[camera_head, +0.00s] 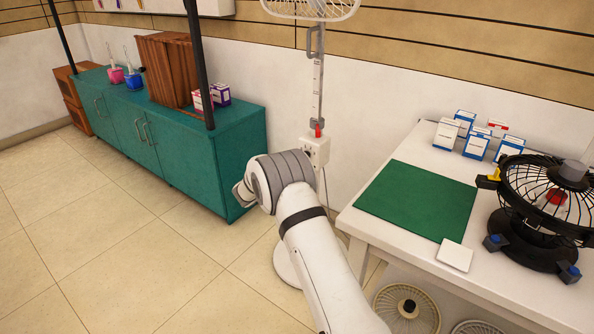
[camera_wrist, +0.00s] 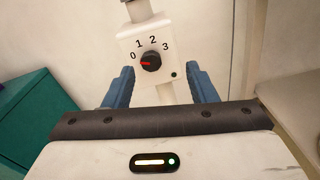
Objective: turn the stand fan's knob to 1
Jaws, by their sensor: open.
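The stand fan (camera_head: 316,75) stands against the wall between the teal cabinet and the white table; its white control box (camera_head: 316,150) is partly behind my arm. In the wrist view the control box (camera_wrist: 130,38) shows the marks 0, 1, 2 and 3 around a black knob (camera_wrist: 150,61). The knob's red pointer is on its left side, toward the 0. My gripper (camera_wrist: 162,80) is open, its two blue fingers to the left and right below the knob in the picture. Nothing is between them, and they appear apart from the knob. In the head view the fingers are hidden behind my arm.
A teal cabinet (camera_head: 176,141) with pots and small boxes stands on the left. A white table (camera_head: 352,222) on the right carries a green mat (camera_head: 418,200), several boxes and a black fan (camera_head: 540,205). Fan parts lie beneath it. The tiled floor at left is clear.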

